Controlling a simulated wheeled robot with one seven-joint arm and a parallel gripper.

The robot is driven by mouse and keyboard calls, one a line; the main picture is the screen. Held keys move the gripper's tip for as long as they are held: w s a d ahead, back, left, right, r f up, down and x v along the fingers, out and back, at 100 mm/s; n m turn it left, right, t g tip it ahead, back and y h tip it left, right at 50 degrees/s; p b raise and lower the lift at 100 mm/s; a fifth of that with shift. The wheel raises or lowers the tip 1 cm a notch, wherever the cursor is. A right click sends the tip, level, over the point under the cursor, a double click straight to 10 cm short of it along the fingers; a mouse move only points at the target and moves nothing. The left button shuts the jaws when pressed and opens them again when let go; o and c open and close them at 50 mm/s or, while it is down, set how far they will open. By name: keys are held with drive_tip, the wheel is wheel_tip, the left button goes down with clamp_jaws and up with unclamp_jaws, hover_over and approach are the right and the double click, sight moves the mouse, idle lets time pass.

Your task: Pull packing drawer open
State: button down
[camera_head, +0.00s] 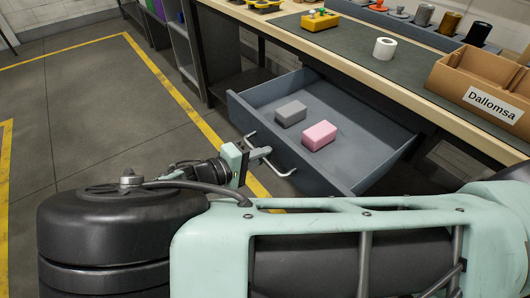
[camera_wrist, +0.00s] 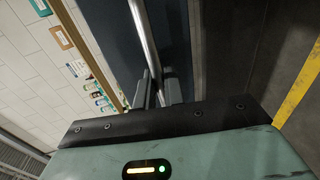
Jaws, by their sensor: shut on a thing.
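The packing drawer (camera_head: 350,128) is pulled out from under the workbench in the head view, its inside showing. A grey block (camera_head: 290,113) and a pink block (camera_head: 319,136) lie in it. A bar handle (camera_head: 278,169) is on its front; the handle also shows in the wrist view (camera_wrist: 144,35), running up from the jaws. My gripper (camera_head: 258,154) is at the handle in front of the drawer. In the wrist view my gripper (camera_wrist: 158,88) has its fingers closed around the bar. My arm hides part of the floor below the drawer.
The workbench (camera_head: 440,108) above the drawer carries a cardboard box (camera_head: 481,89) labelled Dallomsa, a white roll (camera_head: 384,48), a yellow tool (camera_head: 320,20) and several cans at the back. Shelving (camera_head: 181,40) stands left of the bench. Open floor with yellow lines lies to the left.

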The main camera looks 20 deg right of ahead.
drive_tip(key=c, duration=1.6)
unclamp_jaws()
drive_tip(key=shift+c, duration=0.2)
drive_tip(key=shift+a, duration=0.1)
drive_tip(key=b+v, duration=0.1)
drive_tip(key=v, duration=1.6)
drive_tip(key=shift+a, duration=0.15)
